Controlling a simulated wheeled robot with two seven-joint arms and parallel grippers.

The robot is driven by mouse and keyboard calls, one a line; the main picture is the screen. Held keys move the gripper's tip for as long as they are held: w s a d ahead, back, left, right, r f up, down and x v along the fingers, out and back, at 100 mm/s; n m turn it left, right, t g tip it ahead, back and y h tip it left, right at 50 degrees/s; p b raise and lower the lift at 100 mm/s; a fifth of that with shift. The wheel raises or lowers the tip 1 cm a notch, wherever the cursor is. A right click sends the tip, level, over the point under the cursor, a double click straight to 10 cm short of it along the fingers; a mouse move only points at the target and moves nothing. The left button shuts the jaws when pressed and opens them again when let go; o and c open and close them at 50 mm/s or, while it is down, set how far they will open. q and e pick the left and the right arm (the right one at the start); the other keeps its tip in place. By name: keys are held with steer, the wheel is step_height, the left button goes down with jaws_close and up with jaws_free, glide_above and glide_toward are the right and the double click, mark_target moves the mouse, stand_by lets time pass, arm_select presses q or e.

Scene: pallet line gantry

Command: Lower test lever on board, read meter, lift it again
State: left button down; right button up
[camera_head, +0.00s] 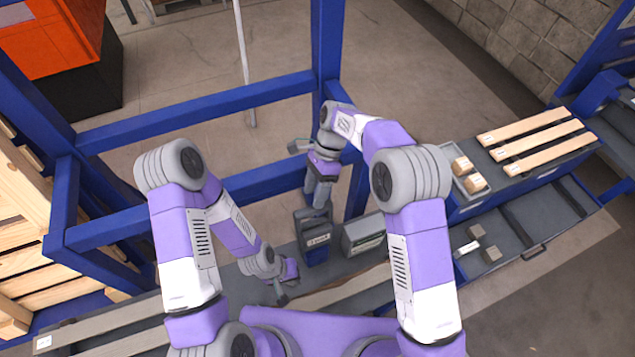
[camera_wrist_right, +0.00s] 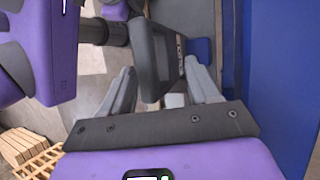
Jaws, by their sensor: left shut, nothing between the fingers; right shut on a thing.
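The test lever (camera_head: 312,213) is a dark grey piece at the top of a small labelled board unit (camera_head: 316,254) with a blue lower part. My right gripper (camera_head: 319,200) reaches down from above and is shut on the lever. In the right wrist view a dark grey block (camera_wrist_right: 160,62) lies between the two grey fingers (camera_wrist_right: 163,92), with light lettering on its side. A grey box with a pale window, likely the meter (camera_head: 364,236), stands just right of the board; its reading is too small to tell. My left gripper (camera_head: 281,297) is shut and empty, low and left of the board.
Blue gantry beams (camera_head: 190,112) and a post (camera_head: 328,40) stand behind and left. A bench with wooden slats (camera_head: 535,140) and small boxes (camera_head: 470,178) is at right. Wooden pallets (camera_head: 18,220) are at left. An orange bin (camera_head: 50,40) stands far left.

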steer(key=shift+w+d+f, duration=0.1)
steer(key=shift+w+d, duration=0.2)
steer(key=shift+w, duration=0.35)
steer(key=shift+w+d+f, duration=0.1)
steer(key=shift+w+d, duration=0.15)
steer(key=shift+w, duration=0.4)
step_height(320, 180, up, 10)
steer(key=shift+a+r+b, duration=0.15)
steer(key=shift+r+b, duration=0.05)
steer(key=shift+b, duration=0.15)
